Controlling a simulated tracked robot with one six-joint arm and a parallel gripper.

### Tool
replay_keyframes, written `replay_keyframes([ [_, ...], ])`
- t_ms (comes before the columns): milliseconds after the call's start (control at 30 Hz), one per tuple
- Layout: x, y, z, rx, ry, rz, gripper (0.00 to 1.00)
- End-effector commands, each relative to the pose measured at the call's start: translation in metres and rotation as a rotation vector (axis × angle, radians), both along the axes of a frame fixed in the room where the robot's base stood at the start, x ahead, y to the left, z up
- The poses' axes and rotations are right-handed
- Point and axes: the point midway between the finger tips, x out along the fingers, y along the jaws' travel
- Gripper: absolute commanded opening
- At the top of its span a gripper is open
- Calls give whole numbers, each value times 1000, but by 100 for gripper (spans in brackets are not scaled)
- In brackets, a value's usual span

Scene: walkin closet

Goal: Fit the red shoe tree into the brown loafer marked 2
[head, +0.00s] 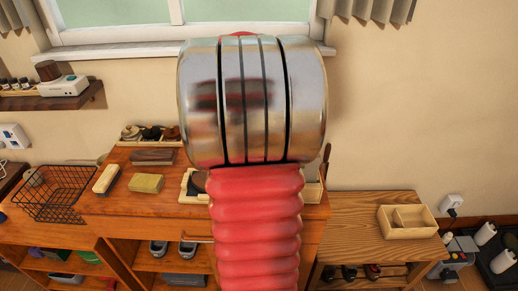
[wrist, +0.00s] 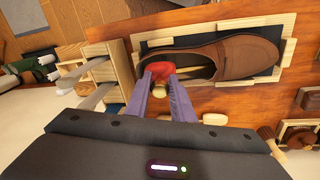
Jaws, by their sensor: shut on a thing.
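In the wrist view a brown loafer (wrist: 235,57) lies in a light wooden frame (wrist: 287,42) with a dark lining, toe to the right and opening to the left. My gripper (wrist: 161,75) has its two grey-purple fingers shut on the red shoe tree (wrist: 158,68), of which a red part shows at the left end of the loafer's opening. A pale wooden length beside it shows within the opening. I cannot tell how deep the shoe tree sits. No number mark is visible. In the head view my arm hides the loafer and gripper.
On the wooden bench (head: 110,205) are a brush (head: 107,178), a yellow block (head: 146,183) and a wire basket (head: 55,192). A lower table to the right holds a divided wooden box (head: 407,222). In the wrist view a wooden rack (wrist: 110,78) stands left of the frame.

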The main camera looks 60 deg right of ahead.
Motion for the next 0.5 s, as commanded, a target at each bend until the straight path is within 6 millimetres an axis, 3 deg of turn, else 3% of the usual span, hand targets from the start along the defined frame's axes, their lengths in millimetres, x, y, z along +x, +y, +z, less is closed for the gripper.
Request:
replay_keyframes([
  [500, -11, -5, -22, 48, -114, -3, 0],
])
